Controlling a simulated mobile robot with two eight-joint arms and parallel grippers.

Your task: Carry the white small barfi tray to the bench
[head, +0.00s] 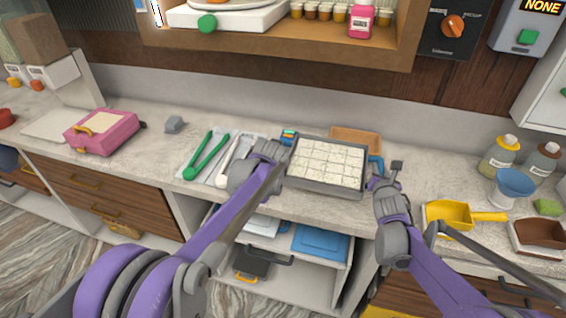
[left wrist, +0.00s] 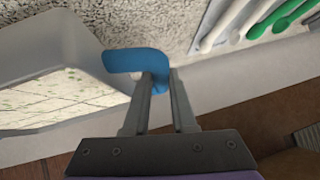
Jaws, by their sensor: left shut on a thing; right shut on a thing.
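The barfi tray (head: 327,187) is a grey tray with blue handles, filled with white, green-flecked barfi (head: 328,163) cut in squares. It sits at the front edge of the counter in the head view, and its corner shows in the left wrist view (left wrist: 85,30). My left gripper (left wrist: 158,88) is shut on the tray's left blue handle (left wrist: 135,61). My right gripper (head: 377,181) is shut on the right blue handle (head: 376,164); its fingertips are small in the head view. Whether the tray's base touches the counter is unclear.
Green and white tongs (head: 206,155) lie left of the tray, with a pink case (head: 103,130) further left. A brown board (head: 356,139) lies behind the tray. A yellow scoop (head: 450,214) and bottles (head: 501,152) stand right. An open shelf (head: 310,272) is below.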

